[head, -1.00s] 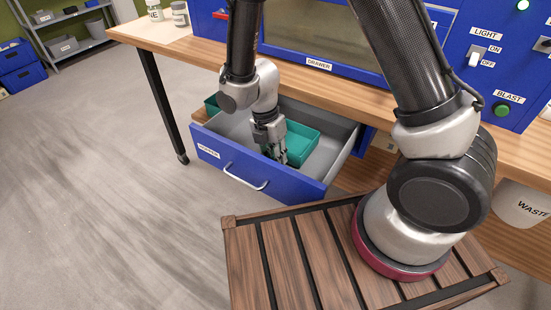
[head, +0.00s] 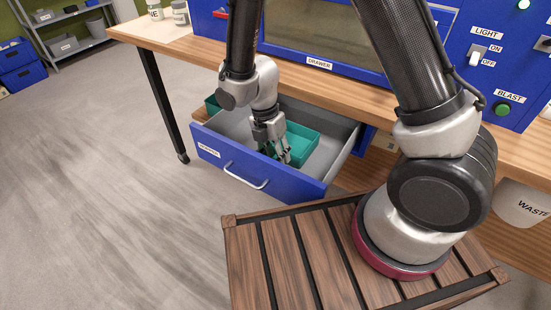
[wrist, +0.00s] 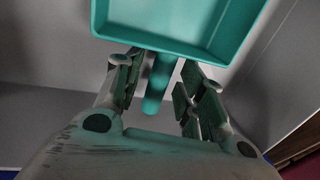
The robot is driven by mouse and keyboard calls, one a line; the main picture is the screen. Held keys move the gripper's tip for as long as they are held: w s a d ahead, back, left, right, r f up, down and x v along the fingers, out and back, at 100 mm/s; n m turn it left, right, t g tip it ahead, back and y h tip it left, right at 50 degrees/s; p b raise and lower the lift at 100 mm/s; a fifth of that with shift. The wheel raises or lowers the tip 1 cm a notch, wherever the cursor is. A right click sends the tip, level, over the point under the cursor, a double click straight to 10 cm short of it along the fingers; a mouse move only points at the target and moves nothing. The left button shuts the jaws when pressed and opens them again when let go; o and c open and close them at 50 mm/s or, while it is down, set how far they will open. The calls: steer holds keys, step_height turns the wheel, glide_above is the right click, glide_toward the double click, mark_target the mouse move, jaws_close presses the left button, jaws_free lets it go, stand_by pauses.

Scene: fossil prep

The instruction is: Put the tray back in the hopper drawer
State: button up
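The teal tray (head: 304,148) lies inside the open blue-fronted hopper drawer (head: 215,160), toward its right side. Its body also shows at the top of the wrist view (wrist: 175,22), with a short teal handle pointing back toward me. My gripper (head: 273,156) reaches down into the drawer at the tray's near-left side. In the wrist view my gripper's fingers (wrist: 161,66) are spread on either side of the handle, with gaps visible between them and it. The arm hides part of the tray in the head view.
The drawer is pulled out below the wooden bench (head: 185,48), with a handle (head: 246,177) on its front. A slatted wooden surface (head: 285,262) is in front. A waste bin (head: 520,206) stands right.

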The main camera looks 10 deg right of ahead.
step_height(320, 180, up, 11)
steer(key=w+a, duration=0.1)
steer(key=a, duration=0.1)
steer(key=w+d+r+m+t+y, duration=0.1)
steer(key=d+r+m, duration=0.6)
steer(key=d+r, duration=0.1)
steer(key=s+d+r+m+t, duration=0.2)
steer(key=s+d+r+m, duration=0.4)
steer(key=d+m, duration=0.3)
steer(key=s+d+r+m+t, duration=0.3)
steer(key=s+d+r+m, duration=0.4)
steer(key=m, duration=0.4)
steer(key=shift+s+d+r+y, duration=0.3)
steer(key=shift+s+d, duration=0.3)
steer(key=shift+d, duration=0.5)
